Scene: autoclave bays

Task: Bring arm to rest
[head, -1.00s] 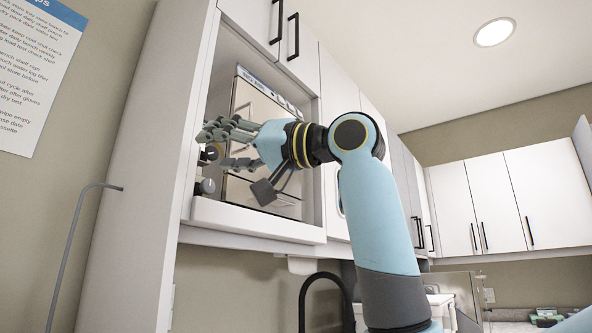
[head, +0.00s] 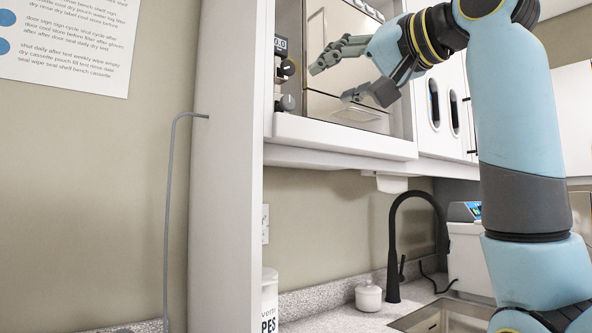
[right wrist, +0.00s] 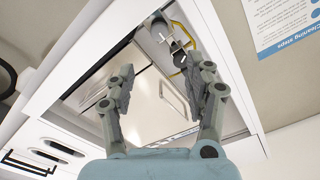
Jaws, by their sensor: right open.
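My right gripper (head: 331,82) is open and empty in the head view, in front of the autoclave bay at upper middle. In the right wrist view my right gripper (right wrist: 167,76) shows its two fingers spread wide with nothing between them. The fingers are to the right of the autoclave's dark knobs (head: 287,103) and in front of its shiny metal door (head: 350,108), apart from the knobs. The autoclave door (right wrist: 155,103) looks shut in the right wrist view. My left gripper is not in view.
The bay's white shelf edge (head: 340,137) runs below my gripper. Below are a black faucet (head: 394,240), a sink (head: 445,318), a small white jar (head: 368,296) and a white canister (head: 270,300). A white side panel (head: 228,180) stands left. A printed sign (head: 70,45) hangs on the wall.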

